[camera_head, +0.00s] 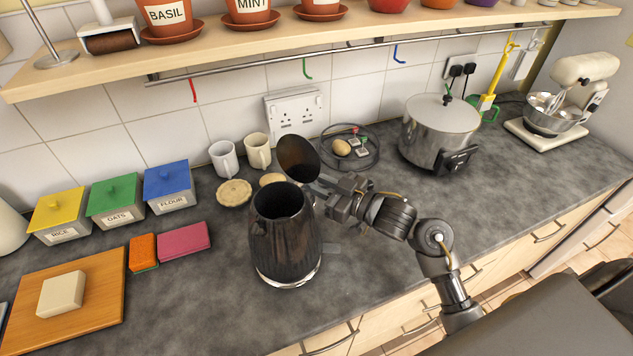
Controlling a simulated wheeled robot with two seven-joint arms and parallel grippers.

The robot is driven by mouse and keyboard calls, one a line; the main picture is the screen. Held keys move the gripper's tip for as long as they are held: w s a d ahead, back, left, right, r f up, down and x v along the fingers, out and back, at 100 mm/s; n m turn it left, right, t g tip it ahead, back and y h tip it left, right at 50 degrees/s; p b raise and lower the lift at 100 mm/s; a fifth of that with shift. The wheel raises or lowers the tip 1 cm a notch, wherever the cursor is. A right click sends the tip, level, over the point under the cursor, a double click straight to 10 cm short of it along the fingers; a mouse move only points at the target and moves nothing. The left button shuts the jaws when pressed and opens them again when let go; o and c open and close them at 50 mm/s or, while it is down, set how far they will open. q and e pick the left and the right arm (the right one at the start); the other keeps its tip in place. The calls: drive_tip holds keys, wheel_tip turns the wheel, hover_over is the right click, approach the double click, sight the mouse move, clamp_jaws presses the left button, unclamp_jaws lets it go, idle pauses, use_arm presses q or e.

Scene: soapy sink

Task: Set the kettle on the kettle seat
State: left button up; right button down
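The dark, glossy kettle (287,247) is upright near the middle of the counter, with its spout toward the left front. A dark oval lid (297,158) stands raised behind its open top. My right gripper (330,190) is at the kettle's upper right side, where the handle would be. The handle and fingertips are largely hidden, so I cannot tell whether the fingers are closed on it. I cannot tell whether the kettle's base touches the counter. My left gripper is out of view.
Two mugs (223,158), a pie (234,192) and a wire trivet (368,160) lie behind the kettle. A large pot (437,132) is at the back right. Sponges (184,241), canisters (115,203) and a board (95,313) are left. The counter's front right is clear.

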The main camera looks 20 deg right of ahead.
drive_tip(key=shift+f+b, duration=0.65)
drive_tip(key=shift+f, duration=0.3)
idle(0.5)
drive_tip(key=c, duration=1.2)
unclamp_jaws()
drive_tip(key=shift+f, duration=0.2)
drive_tip(key=b+v, duration=0.2)
drive_tip(key=v, duration=0.9)
drive_tip(key=shift+a+r+b, duration=0.1)
drive_tip(key=shift+r+b, duration=0.05)
drive_tip(key=shift+b, duration=0.15)
